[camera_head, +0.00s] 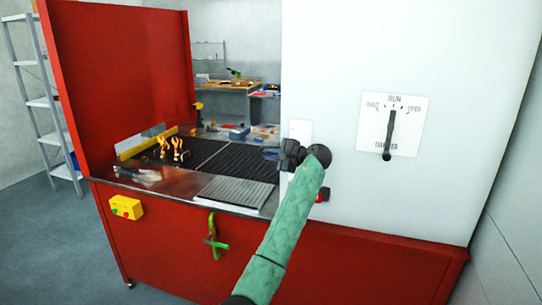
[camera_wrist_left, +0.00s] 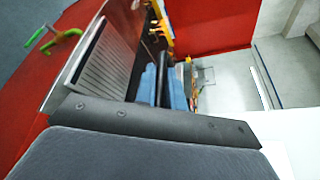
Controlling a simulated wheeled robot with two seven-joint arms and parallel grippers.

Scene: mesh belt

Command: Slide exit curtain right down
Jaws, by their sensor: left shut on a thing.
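My left gripper (camera_head: 271,154) is at the end of my green-sleeved arm, at the left edge of the large white panel (camera_head: 330,60) and over the belt's near right side. In the left wrist view its two blue fingers (camera_wrist_left: 163,86) are shut on a thin dark piece between them. I cannot tell for sure whether this piece belongs to the right exit curtain. The curtain itself is not clearly visible; the panel and my gripper may hide it. The dark mesh belt (camera_head: 243,158) lies left of the gripper. My right gripper is not in view.
A red housing (camera_head: 120,70) stands at the left, with flames (camera_head: 172,150) by the belt. A ridged metal plate (camera_head: 235,191) lies in front. A green-handled tool (camera_head: 215,238) hangs on the red front. A yellow button box (camera_head: 126,207) and a dial lever (camera_head: 389,135) also show.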

